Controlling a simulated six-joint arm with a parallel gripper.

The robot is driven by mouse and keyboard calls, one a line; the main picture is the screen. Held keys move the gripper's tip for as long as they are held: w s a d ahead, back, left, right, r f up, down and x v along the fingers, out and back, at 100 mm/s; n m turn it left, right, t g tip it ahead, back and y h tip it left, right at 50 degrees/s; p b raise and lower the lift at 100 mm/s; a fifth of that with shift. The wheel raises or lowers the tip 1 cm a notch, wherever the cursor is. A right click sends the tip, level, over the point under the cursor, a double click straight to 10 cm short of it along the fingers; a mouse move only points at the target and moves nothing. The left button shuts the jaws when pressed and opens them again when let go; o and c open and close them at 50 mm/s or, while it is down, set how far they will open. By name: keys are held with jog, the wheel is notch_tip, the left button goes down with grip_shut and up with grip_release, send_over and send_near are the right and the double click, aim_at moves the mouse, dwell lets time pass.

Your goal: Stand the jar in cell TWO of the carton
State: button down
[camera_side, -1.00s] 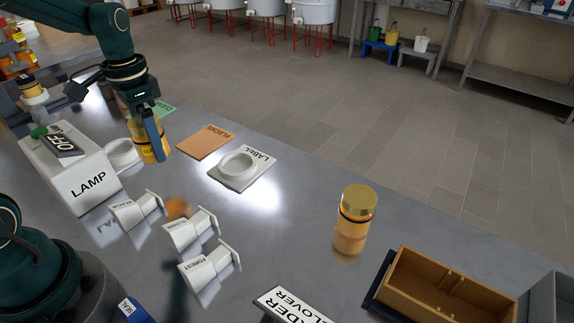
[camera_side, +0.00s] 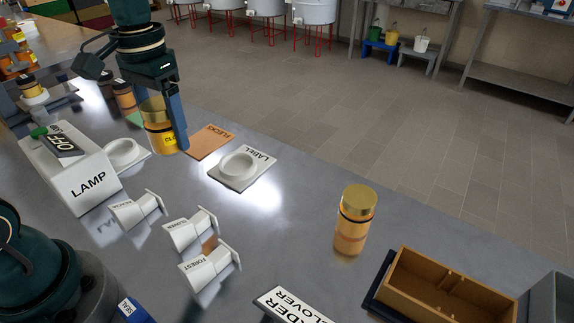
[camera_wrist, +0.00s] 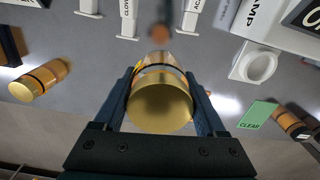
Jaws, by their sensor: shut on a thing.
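My gripper (camera_side: 165,135) is shut on a jar (camera_side: 155,112) with amber contents and a yellow label showing "CLO". The jar hangs upright above the table at the left, apart from the tabletop. In the wrist view its gold lid (camera_wrist: 160,105) sits between the two jaws (camera_wrist: 160,95). The brown carton (camera_side: 413,293) is at the lower right, far from my gripper. It has inner dividers, and its visible cells look empty. No cell markings are readable.
Another gold-lidded jar (camera_side: 352,225) stands left of the carton. A white LABEL stand (camera_side: 258,172), an orange FLECKS mat (camera_side: 207,140), white holders (camera_side: 205,268), a LAMP box (camera_side: 85,185) and an order sign (camera_side: 290,305) are on the table. The middle is clear.

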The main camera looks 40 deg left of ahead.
jog(key=n, duration=0.1)
send_over(184, 195)
notch_tip(184, 195, down, 9)
jog(key=shift+r, duration=0.1)
jog(key=shift+f, duration=2.15)
jog(key=shift+f, duration=0.1)
grip_release()
